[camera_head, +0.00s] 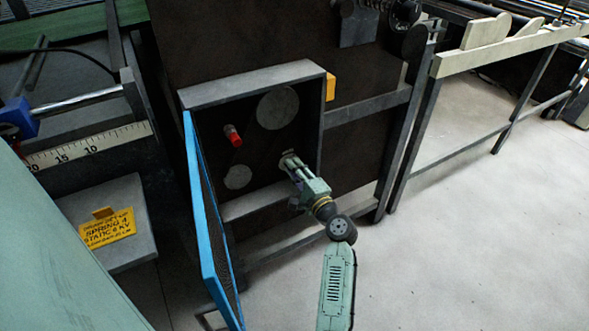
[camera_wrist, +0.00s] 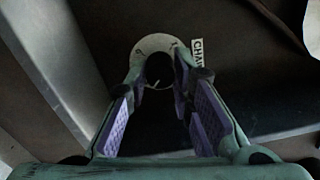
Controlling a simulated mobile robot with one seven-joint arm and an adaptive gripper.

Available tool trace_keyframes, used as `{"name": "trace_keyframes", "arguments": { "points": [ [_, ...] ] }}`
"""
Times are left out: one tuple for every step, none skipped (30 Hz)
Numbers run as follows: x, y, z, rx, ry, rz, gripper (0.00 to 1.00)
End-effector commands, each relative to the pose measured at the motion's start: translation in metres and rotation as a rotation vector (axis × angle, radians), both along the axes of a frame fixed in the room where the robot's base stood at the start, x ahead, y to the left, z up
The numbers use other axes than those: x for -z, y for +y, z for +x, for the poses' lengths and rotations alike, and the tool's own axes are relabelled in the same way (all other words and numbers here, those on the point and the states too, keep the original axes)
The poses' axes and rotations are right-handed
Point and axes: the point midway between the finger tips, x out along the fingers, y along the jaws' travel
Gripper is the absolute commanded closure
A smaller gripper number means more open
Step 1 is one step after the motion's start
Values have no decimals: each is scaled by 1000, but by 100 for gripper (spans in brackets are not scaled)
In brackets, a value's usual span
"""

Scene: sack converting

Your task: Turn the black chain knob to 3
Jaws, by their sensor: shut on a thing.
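The black chain knob (camera_wrist: 159,68) shows in the wrist view, in the middle of a pale round dial (camera_wrist: 150,44) with small dark marks. A white label (camera_wrist: 197,52) beside the dial reads "CHA", partly cut off by a finger. My gripper (camera_wrist: 160,80) has its purple-padded fingers on both sides of the knob and is shut on it. In the head view my gripper (camera_head: 290,161) reaches into the open box on the machine, and the knob is hidden by the fingers. The knob's pointer and its setting are too dark to read.
The grey box frame (camera_head: 250,84) surrounds my gripper. Its blue mesh door (camera_head: 205,220) stands open on the left. A red-ended part (camera_head: 233,136) and grey discs (camera_head: 278,108) are inside. A yellow block (camera_head: 331,87) is at the right edge. Open floor (camera_head: 455,240) lies right.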

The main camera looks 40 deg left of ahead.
Motion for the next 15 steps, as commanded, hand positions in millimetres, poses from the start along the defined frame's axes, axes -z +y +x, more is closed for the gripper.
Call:
{"name": "trace_keyframes", "arguments": {
  "points": [
    [0,0,0,0,3,1,100],
    [0,0,0,0,4,2,100],
    [0,0,0,0,5,2,100],
    [0,0,0,0,5,2,100],
    [0,0,0,0,5,2,100],
    [0,0,0,0,5,2,100],
    [0,0,0,0,5,2,100],
    [0,0,0,0,5,2,100],
    [0,0,0,0,5,2,100],
    [0,0,0,0,4,2,100],
    [0,0,0,0,4,2,100],
    [0,0,0,0,4,2,76],
    [0,0,0,0,4,2,74],
    [0,0,0,0,4,2,72],
    [0,0,0,0,4,2,70]
  ]
}}
